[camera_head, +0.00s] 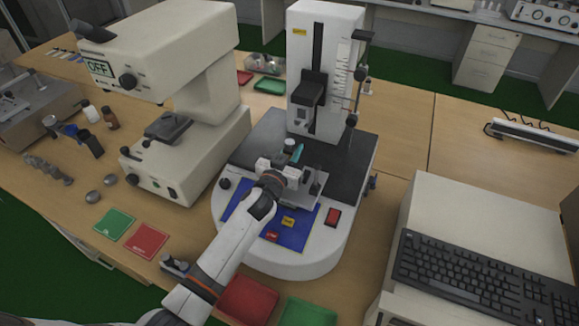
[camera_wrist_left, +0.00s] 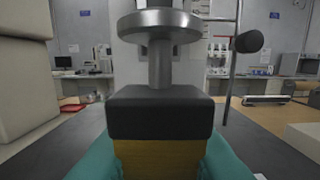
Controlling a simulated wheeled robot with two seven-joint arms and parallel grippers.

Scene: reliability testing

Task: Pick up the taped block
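The taped block shows in the left wrist view as a black upper part (camera_wrist_left: 160,112) over a yellow lower part (camera_wrist_left: 162,158). A metal disc on a stem (camera_wrist_left: 160,50) stands over its top; I cannot tell whether it is part of the block. The teal fingertips of my left gripper (camera_wrist_left: 160,160) lie flush against both sides of the block, with no gap showing. In the head view my left gripper (camera_head: 285,172) is at the platform of the white test machine (camera_head: 335,100) and hides most of the block. My right gripper is not in view.
A microscope-like machine (camera_head: 160,75) stands close on the left. A blue mat (camera_head: 290,235) with small labels and a red switch (camera_head: 333,217) are in front. Red (camera_head: 245,298) and green (camera_head: 305,312) trays lie nearest. A keyboard (camera_head: 480,285) is at the right.

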